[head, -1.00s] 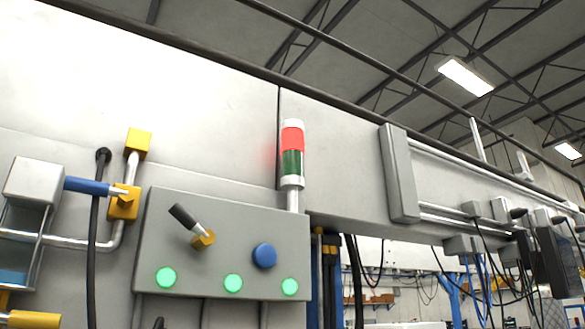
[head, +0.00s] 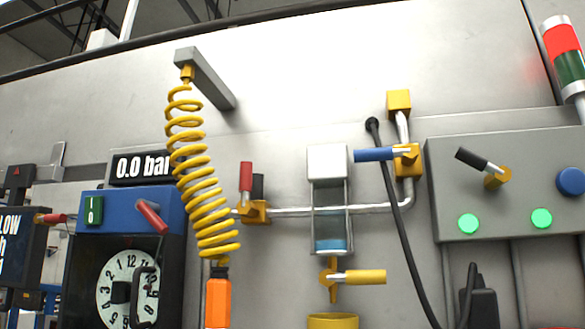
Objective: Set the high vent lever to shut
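No lever carries a readable vent label. The highest levers in the head view are a blue-handled lever (head: 375,155) on a yellow valve at the pipe bend, its handle pointing left and nearly level, and a black-handled lever (head: 472,158) on the grey panel, tilted up to the left. A red-handled lever (head: 246,178) stands upright on a yellow valve left of the sight glass (head: 329,215). A yellow-handled lever (head: 362,277) lies level below the glass, pointing right. I cannot tell which positions are shut. Neither of my grippers is in view.
A coiled yellow hose (head: 200,180) hangs from a grey bracket (head: 205,78). A blue box (head: 120,212) with a red lever and a clock face (head: 125,288) is at left, below a 0.0 bar display (head: 140,168). A black cable (head: 390,200) hangs beside the blue-handled lever.

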